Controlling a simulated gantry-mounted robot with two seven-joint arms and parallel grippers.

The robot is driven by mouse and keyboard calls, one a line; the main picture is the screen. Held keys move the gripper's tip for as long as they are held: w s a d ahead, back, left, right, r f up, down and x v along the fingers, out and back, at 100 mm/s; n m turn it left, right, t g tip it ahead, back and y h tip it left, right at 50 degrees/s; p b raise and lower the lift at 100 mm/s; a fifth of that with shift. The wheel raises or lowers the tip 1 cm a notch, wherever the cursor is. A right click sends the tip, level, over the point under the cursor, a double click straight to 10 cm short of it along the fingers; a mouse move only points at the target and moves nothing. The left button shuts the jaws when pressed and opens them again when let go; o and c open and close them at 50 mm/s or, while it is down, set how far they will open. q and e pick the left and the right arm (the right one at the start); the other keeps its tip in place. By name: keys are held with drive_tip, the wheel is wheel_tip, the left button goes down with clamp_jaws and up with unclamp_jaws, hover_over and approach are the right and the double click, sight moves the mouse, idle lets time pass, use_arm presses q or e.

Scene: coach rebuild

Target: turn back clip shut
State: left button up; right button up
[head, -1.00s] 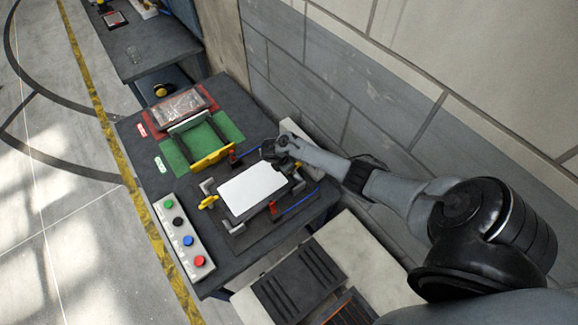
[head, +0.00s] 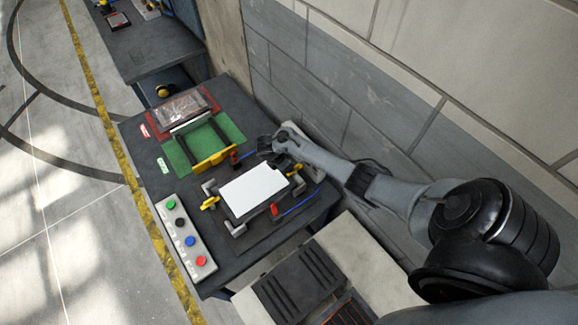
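A white rectangular panel (head: 252,190) lies in a dark fixture on the table, with grey corner blocks around it. A yellow clip (head: 297,170) is at the panel's right edge, close to my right gripper; its exact angle is too small to tell. Another yellow clip (head: 209,203) is at the panel's left edge. My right gripper (head: 267,149) is just beyond the panel's upper right corner, apart from the yellow clip there as far as I can see. Its fingers are dark and small, so I cannot tell if they are open or shut. My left gripper is not in view.
A strip with green, black, blue and red buttons (head: 184,238) lies at the table's left front. A green mat (head: 177,155) with a yellow-handled frame (head: 215,158) and a red tray (head: 211,96) are behind. A wall stands close on the right.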

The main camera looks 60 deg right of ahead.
drive_tip(key=shift+p+v, duration=0.5)
drive_tip(key=shift+v, duration=2.35)
drive_tip(key=s+a+f+n+g, duration=0.1)
drive_tip(key=s+a+f+g, duration=0.15)
drive_tip(key=s+f, duration=0.7)
drive_tip(key=s+a+r+m+t+y+p, duration=0.2)
drive_tip(key=s+a, duration=1.2)
drive_tip(key=a, duration=0.1)
drive_tip(key=w+a+r+m+t+y, duration=0.1)
drive_tip(key=a+r+m, duration=0.3)
drive_tip(key=r, duration=0.7)
drive_tip(key=w+a+r+m+t+y, duration=0.1)
drive_tip(key=a+r+m+t, duration=0.3)
drive_tip(key=r, duration=0.7)
drive_tip(key=w+m, duration=0.1)
drive_tip(key=m, duration=0.1)
drive_tip(key=shift+w+a+r+m+t, duration=0.2)
drive_tip(key=shift+a+r+m+t, duration=0.05)
drive_tip(key=shift+m+t, duration=0.15)
